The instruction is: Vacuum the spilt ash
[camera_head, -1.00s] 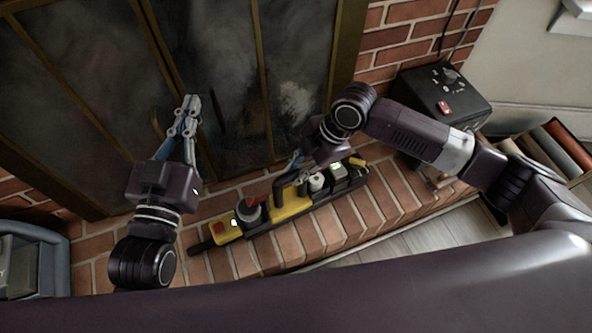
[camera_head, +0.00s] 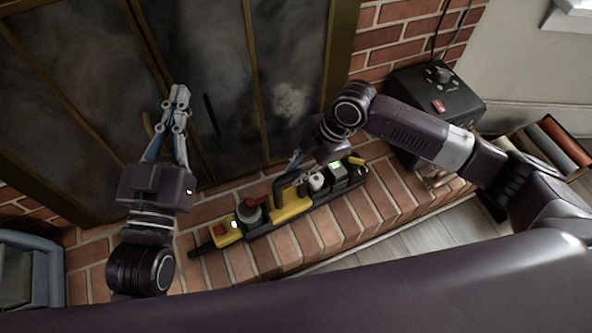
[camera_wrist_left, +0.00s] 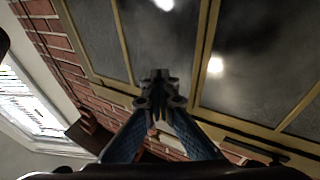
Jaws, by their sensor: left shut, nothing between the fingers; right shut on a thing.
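A long yellow and black device (camera_head: 262,222), which looks like the vacuum, lies along the brick hearth. It carries a red-topped round part, a black handle and a small green light. My right gripper (camera_head: 291,168) is shut at its black handle; the wrist partly hides the contact. My left gripper (camera_head: 179,96) is shut and empty, raised in front of the dark fireplace doors (camera_head: 235,75). In the left wrist view its closed tips (camera_wrist_left: 158,82) stand before the brass-framed glass. I cannot make out ash on the hearth; pale smudges show on the glass.
A black box (camera_head: 437,98) with a knob and red switch stands at the hearth's right end, its cord up the brick wall. A crate of rolls (camera_head: 553,145) is far right. A blue-grey container (camera_head: 35,270) is at lower left. Bare bricks (camera_head: 335,225) front the device.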

